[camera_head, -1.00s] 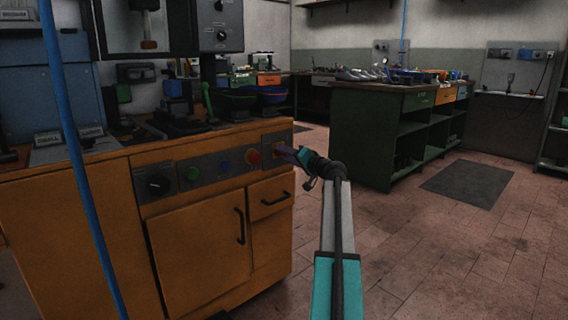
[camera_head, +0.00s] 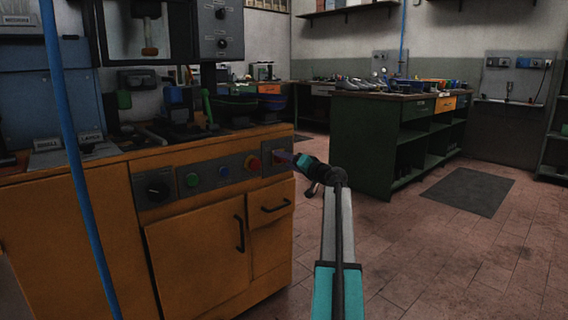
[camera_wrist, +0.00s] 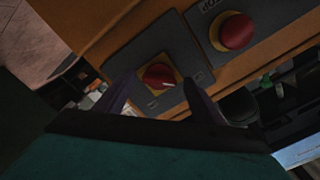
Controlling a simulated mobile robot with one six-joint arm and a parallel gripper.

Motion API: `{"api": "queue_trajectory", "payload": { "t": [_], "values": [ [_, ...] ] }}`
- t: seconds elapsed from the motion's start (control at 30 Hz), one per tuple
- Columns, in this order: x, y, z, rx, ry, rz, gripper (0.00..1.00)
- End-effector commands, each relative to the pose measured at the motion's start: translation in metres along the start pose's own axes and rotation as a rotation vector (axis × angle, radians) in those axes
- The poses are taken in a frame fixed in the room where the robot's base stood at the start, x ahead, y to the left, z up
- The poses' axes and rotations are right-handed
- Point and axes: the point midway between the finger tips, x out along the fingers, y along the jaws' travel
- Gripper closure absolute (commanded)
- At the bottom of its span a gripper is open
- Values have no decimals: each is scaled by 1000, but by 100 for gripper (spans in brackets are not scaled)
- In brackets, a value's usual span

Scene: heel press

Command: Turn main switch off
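The main switch is a red rotary knob (camera_wrist: 158,75) on a yellow plate, set in a grey panel. In the wrist view a pale mark on the knob points toward the lower right, and small labels beside it are too blurred to read. In the head view the switch (camera_head: 280,157) is at the right end of the orange cabinet's control strip, partly covered by my gripper. My gripper (camera_wrist: 160,90) is open and faces the knob. Its two purple fingers are apart, one toward each side of the knob; I cannot tell whether they touch it. It also shows in the head view (camera_head: 288,158).
A red mushroom button (camera_wrist: 236,31) sits close beside the switch. Green and blue buttons and a black knob (camera_head: 157,187) are further left on the orange cabinet (camera_head: 190,250). A blue pipe (camera_head: 75,160) crosses the left.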

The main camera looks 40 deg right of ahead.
Motion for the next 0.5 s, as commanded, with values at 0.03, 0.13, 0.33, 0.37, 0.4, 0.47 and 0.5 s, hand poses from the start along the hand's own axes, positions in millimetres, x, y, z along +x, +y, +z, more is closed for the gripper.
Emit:
{"api": "queue_trajectory", "payload": {
  "t": [0.03,0.13,0.33,0.37,0.4,0.47,0.5],
  "values": [
    [0,0,0,0,-1,0,38],
    [0,0,1,1,-2,0,38],
    [-5,0,1,1,-2,1,38],
    [-6,0,1,1,-2,1,38],
    [-8,0,2,1,-3,1,38],
    [-13,0,2,1,-3,1,38],
    [-17,-1,2,1,-3,1,38]
  ]
}}
